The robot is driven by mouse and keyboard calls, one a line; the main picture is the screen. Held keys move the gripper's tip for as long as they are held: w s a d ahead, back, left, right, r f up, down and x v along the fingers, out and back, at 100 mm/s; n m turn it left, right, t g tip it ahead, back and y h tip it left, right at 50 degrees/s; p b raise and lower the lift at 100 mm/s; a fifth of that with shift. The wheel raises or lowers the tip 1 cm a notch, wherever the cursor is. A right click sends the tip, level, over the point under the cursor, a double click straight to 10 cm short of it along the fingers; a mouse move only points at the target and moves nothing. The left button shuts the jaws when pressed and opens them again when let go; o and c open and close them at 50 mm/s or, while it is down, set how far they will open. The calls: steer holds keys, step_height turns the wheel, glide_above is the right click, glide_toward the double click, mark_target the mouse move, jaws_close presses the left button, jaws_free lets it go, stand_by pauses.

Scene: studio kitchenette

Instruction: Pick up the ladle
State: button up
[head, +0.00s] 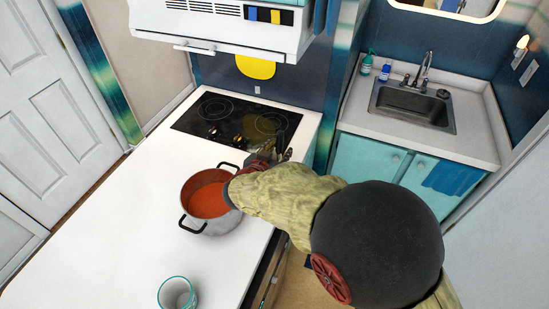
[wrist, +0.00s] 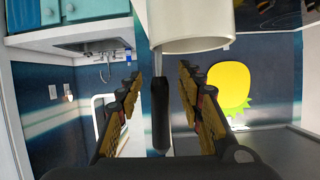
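The wrist view is upside down. In it a slim dark handle, which looks like the ladle's (wrist: 160,115), runs between the two fingers of my gripper (wrist: 158,85), with space on both sides. The handle meets a thin stem at a pale cylinder (wrist: 192,25). The ladle's bowl is not visible, and I cannot tell whether the stem is inside or beside the cylinder. In the head view my gripper (head: 277,155) is over the counter by the stove, its fingers apart. My arm hides much of that area.
A pot of red soup (head: 189,221) stands on the counter left of my gripper. The black stove (head: 205,120) is behind it. A glass (head: 177,293) stands near the front. The sink (head: 415,108) is at the right. The left counter is clear.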

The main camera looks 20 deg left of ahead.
steer(key=shift+r, duration=0.1)
jaws_close()
stand_by(0.4)
